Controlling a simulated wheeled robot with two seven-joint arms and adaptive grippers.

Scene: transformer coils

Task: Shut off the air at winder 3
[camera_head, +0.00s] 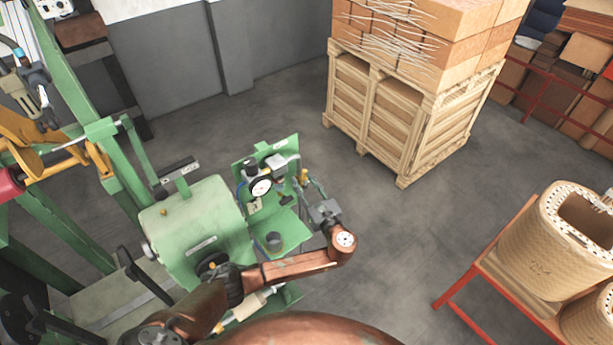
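A green winding machine (195,225) with a rounded housing stands left of centre. On its right side a green panel (281,149) carries a round white pressure gauge (261,187) and air fittings. A small yellow part (304,176), perhaps the valve handle, shows at the panel's right edge. My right gripper is not in view. No winder number is readable.
A wooden crate (395,125) on the floor at the back bears stacked boxes. A red-framed stand (480,290) with large wound coils (560,245) is at the right. Grey floor between crate, stand and machine is clear. Green frame beams (70,215) stand at the left.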

